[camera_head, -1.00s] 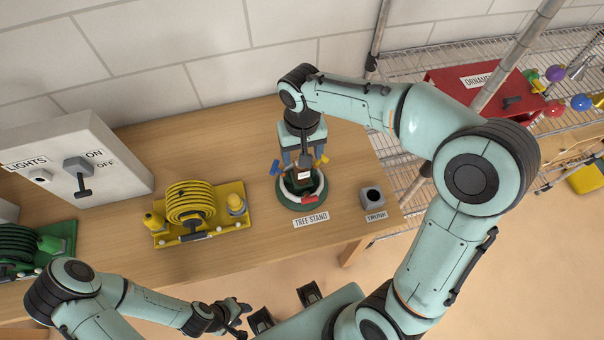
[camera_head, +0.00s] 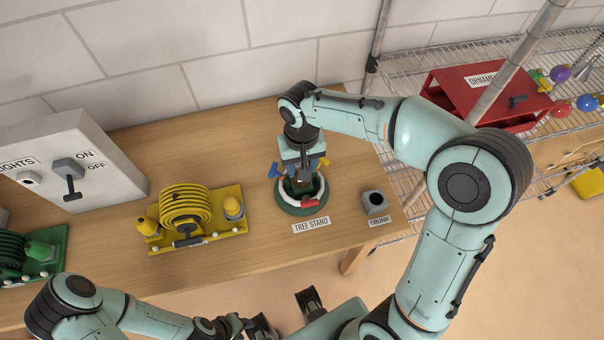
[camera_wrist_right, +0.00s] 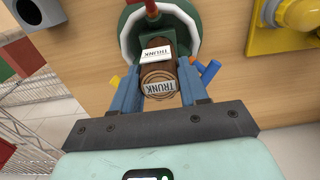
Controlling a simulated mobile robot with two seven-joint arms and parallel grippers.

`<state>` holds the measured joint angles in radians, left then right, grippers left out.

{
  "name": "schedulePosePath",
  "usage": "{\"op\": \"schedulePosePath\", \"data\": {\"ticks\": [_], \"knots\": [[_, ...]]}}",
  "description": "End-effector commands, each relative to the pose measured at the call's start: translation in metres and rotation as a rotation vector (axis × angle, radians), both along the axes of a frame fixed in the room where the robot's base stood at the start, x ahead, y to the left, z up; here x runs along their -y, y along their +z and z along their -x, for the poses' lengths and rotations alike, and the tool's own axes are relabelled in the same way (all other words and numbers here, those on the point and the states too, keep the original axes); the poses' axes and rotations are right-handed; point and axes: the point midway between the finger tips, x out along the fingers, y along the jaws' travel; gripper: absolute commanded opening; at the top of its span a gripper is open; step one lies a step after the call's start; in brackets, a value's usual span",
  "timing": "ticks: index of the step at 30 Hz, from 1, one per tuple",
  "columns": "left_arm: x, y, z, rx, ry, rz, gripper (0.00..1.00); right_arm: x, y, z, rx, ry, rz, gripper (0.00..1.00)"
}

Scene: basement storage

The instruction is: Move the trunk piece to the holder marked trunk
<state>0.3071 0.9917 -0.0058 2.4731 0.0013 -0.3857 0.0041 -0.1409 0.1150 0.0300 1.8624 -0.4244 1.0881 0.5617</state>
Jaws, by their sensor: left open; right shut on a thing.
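The trunk piece (camera_wrist_right: 158,77) is a short brown cylinder with TRUNK labels on its end and side. In the right wrist view it sits between the two blue fingers of my right gripper (camera_wrist_right: 160,88), which is shut on it. Its far end is at the green tree stand (camera_head: 291,208) with its white ring; I cannot tell how deep it sits. The holder marked trunk (camera_head: 375,203) is a grey block with a dark round hole, right of the stand, and looks empty. My left gripper (camera_head: 236,326) is low in the head view, off the table, open.
A yellow hose reel (camera_head: 187,207) and a green reel (camera_head: 22,250) lie on the wooden table (camera_head: 225,145) to the left, before a light switch box (camera_head: 80,150). A wire shelf with a red ornament box (camera_head: 470,98) stands right. Red, blue and yellow screws surround the stand.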

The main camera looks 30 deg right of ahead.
Motion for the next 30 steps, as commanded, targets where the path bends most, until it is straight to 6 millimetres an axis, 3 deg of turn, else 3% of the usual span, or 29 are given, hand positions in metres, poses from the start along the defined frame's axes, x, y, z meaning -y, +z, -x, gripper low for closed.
{"op": "schedulePosePath", "data": {"ticks": [30], "knots": [[0.0,0.011,-0.004,0.005,0.001,0.001,0.43,0.0,0.013,0.0,0.0,0.0,0.0,0.07]]}}
